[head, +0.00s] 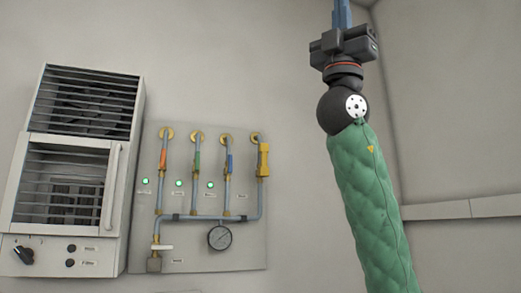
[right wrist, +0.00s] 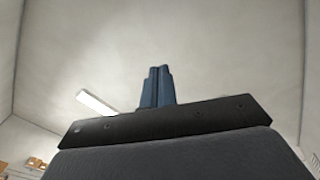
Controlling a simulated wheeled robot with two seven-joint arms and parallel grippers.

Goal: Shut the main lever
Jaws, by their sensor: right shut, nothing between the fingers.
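The pipe panel (head: 240,250) is on the wall left of centre in the head view. A white lever (head: 161,248) lies roughly horizontal across the lower left pipe, just above a grey block. A small label beside it is too small to read. My right gripper (head: 342,12) is raised high at the top of the head view, well right of and above the panel, pointing up. Its blue fingers are together and empty, as the right wrist view also shows (right wrist: 157,86). My left gripper is not in view.
Orange (head: 163,158), green (head: 197,161) and blue (head: 229,163) handles lie along their pipes; a yellow valve piece (head: 263,160) is at the right. Three green lights glow. A pressure gauge (head: 220,237) hangs below. A louvred cabinet (head: 75,165) stands left of the panel.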

